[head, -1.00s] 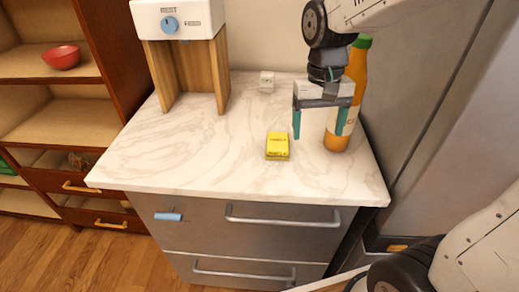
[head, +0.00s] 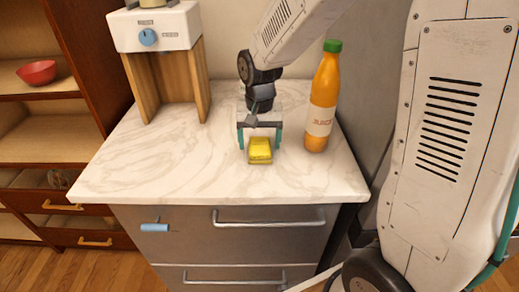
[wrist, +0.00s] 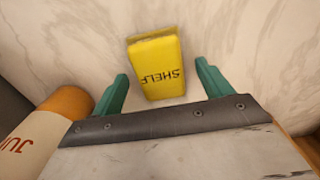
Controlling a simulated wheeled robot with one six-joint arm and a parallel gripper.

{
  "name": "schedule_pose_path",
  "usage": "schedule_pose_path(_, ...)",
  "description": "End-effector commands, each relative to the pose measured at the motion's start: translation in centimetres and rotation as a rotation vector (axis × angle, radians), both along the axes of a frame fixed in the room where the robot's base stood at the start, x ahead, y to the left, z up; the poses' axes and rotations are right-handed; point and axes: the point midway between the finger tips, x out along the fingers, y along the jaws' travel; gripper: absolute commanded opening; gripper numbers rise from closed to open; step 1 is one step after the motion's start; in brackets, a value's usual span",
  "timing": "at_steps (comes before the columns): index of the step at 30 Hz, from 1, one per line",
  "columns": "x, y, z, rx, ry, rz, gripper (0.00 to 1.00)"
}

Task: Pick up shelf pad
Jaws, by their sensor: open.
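The shelf pad is a yellow block (head: 260,151) on the white marbled countertop. In the wrist view the yellow pad (wrist: 157,70) shows dark lettering reading "SHELF", upside down. My gripper (head: 261,144) is just behind and around the pad in the head view, its teal fingers spread to either side. In the wrist view my gripper (wrist: 162,75) is open, with one finger on each side of the pad and a gap on both sides. I cannot tell whether the fingertips touch the countertop.
An orange juice bottle (head: 322,100) with a green cap stands right of my gripper; it also shows in the wrist view (wrist: 62,108). A white dispenser on wooden legs (head: 155,30) stands at the back left. The countertop's front left (head: 120,170) is clear.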

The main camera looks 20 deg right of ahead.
Motion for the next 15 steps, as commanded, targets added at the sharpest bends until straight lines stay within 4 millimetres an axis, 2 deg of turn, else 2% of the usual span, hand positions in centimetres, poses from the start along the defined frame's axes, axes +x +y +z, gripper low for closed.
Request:
schedule_pose_path(7,-0.01,-0.02,-0.32,0.0,-0.001,0.0,0.78)
schedule_pose_path(8,-0.01,-0.02,-0.32,0.0,-0.001,0.0,0.75)
schedule_pose_path(12,-0.01,-0.02,-0.31,0.0,-0.001,0.0,0.36)
schedule_pose_path(13,-0.01,-0.02,-0.31,0.0,-0.001,0.0,0.29)
schedule_pose_path(15,-0.01,-0.02,-0.3,0.0,-0.001,0.0,0.26)
